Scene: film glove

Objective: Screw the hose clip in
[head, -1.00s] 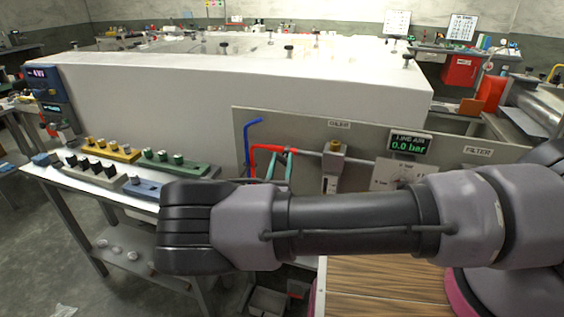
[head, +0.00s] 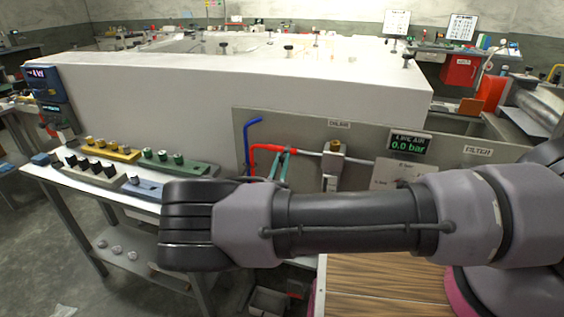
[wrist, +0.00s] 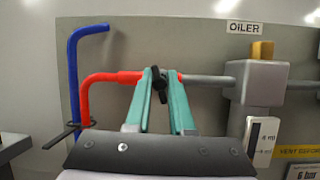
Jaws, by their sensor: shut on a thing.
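In the wrist view, my gripper (wrist: 160,84) has teal fingers shut on the black hose clip (wrist: 158,77). The clip's winged head shows between the fingertips, at the joint of the red hose (wrist: 110,77) and the grey pipe (wrist: 208,81). The fingers hide much of that joint and the clip's band, so I cannot tell how tight it is. In the head view, my gripper (head: 281,163) is at the same spot on the red hose (head: 262,147), partly hidden behind my arm.
The oiler (wrist: 258,85) stands close to the right of my gripper. The gauge (head: 408,145) reads 0.0 bar. A bench (head: 50,180) with colored racks is at left.

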